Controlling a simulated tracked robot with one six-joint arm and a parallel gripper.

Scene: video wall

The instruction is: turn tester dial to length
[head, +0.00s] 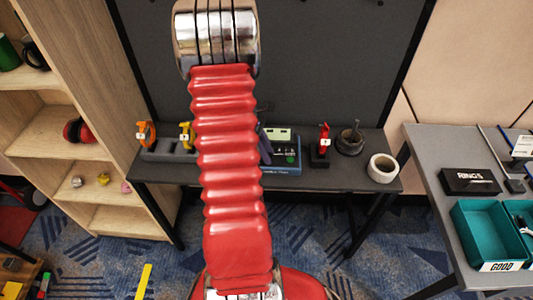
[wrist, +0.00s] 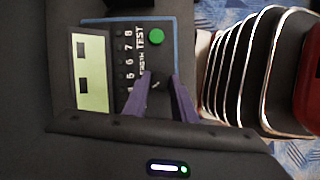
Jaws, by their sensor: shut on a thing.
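The tester (wrist: 122,22) is a dark box with a blue edge, a pale green display (wrist: 90,75) with dark blocks, a green button (wrist: 156,36) marked TEST, and a row of numbers. Its dark dial (wrist: 156,85) shows a small pale mark. My gripper (wrist: 158,80) has purple fingers shut on the dial, one on each side. A label partly reading "LENGTH" is just above the dial; the fingers hide other markings. In the head view the tester (head: 280,157) stands on the bench, partly behind my red arm; little of my gripper shows there.
On the dark bench (head: 335,180), a holder with orange and yellow tools (head: 185,133) is left, a red tool (head: 323,138) on a stand is right of the tester, then a dark roll (head: 350,140) and a white roll (head: 383,168). A side table holds a teal GOOD bin (head: 485,240).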

